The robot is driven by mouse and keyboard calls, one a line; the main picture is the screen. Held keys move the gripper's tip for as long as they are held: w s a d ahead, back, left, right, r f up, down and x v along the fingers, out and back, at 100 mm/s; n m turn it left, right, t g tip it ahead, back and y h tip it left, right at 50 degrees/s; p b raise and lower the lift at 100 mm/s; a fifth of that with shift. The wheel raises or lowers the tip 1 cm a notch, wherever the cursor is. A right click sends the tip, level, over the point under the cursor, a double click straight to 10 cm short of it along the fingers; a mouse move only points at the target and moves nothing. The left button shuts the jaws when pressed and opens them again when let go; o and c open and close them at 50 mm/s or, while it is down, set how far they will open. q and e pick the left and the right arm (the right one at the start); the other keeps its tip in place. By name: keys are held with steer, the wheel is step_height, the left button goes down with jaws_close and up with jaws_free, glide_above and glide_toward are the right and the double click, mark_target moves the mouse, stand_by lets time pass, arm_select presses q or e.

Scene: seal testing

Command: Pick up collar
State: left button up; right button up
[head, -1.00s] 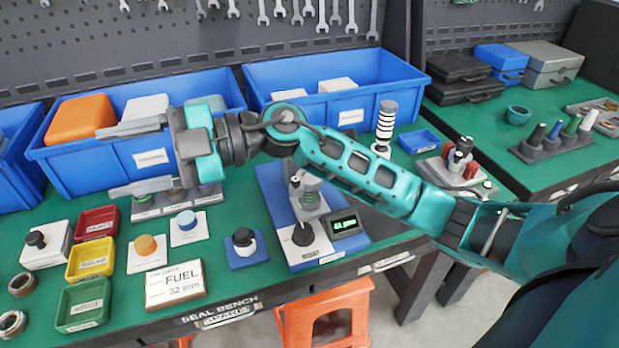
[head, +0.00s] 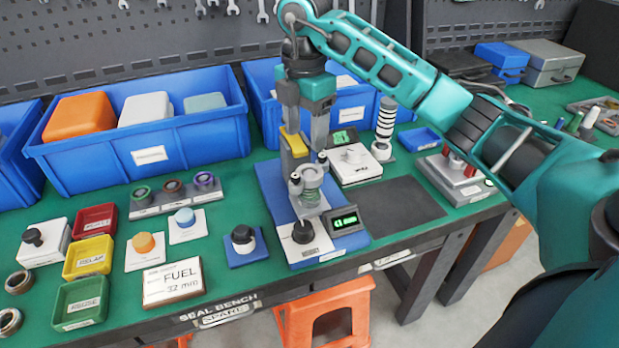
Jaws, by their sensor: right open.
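My right gripper (head: 306,150) points down over the press-like test stand (head: 312,200) on a blue base. Its fingers are apart, and part of the stand is hidden behind them. A yellow piece (head: 293,141) shows at the fingers; I cannot tell whether it touches them or what it belongs to. I cannot tell for sure which part is the collar. Two metal rings, one (head: 18,282) above the other (head: 10,321), lie at the left edge. My left gripper is out of view.
Blue bins (head: 150,135) stand along the back. Red, yellow and green trays (head: 81,302), a FUEL 32 mm card (head: 173,282) and small knobbed blocks fill the front left. A white device (head: 355,166) and striped post (head: 386,125) stand right of the gripper. A dark mat (head: 400,204) is bare.

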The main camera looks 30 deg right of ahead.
mark_target(308, 174)
steer(key=f, duration=0.9)
steer(key=shift+d+f, duration=0.25)
steer(key=shift+d, duration=0.05)
steer(key=c, duration=0.6)
steer(key=shift+c, duration=0.3)
steer(key=shift+r, duration=0.15)
